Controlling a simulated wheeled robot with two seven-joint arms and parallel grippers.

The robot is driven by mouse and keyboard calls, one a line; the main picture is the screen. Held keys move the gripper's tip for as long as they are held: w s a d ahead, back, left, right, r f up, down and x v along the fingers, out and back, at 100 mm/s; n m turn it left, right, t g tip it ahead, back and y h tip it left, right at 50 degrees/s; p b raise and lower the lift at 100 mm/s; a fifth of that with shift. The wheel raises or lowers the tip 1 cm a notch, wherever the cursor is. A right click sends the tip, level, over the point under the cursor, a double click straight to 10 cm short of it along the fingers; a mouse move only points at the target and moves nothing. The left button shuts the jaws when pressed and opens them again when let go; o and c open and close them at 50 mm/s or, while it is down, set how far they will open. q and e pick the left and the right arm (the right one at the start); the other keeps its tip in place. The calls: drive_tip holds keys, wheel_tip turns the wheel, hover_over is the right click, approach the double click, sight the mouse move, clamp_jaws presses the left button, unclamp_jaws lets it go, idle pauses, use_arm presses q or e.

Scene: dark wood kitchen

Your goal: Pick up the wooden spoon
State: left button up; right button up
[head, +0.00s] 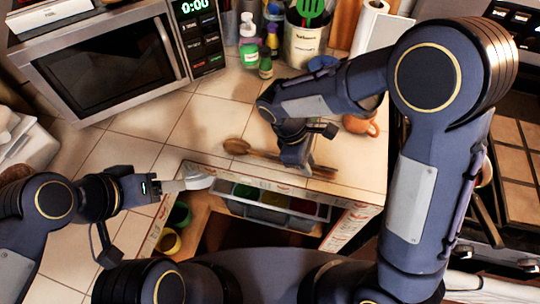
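The wooden spoon (237,147) lies on the tiled counter near its front edge, with its bowl to the left and its handle running right. My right gripper (302,168) points down over the handle and hides part of it. The handle's end shows just right of the gripper. I cannot tell whether its fingers are around the handle or only above it, or whether they are open. My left gripper (198,182) is at the counter's front edge, left of and nearer than the spoon, with nothing visible in it. Its finger gap cannot be made out.
A microwave (100,65) stands at the back left. Small bottles (266,67) and a utensil crock (304,42) stand behind the spoon. An orange mug (362,125) is partly hidden behind my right arm. An open drawer (270,207) lies below the counter edge.

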clamp_jaws()
drive_tip(key=shift+r, duration=0.1)
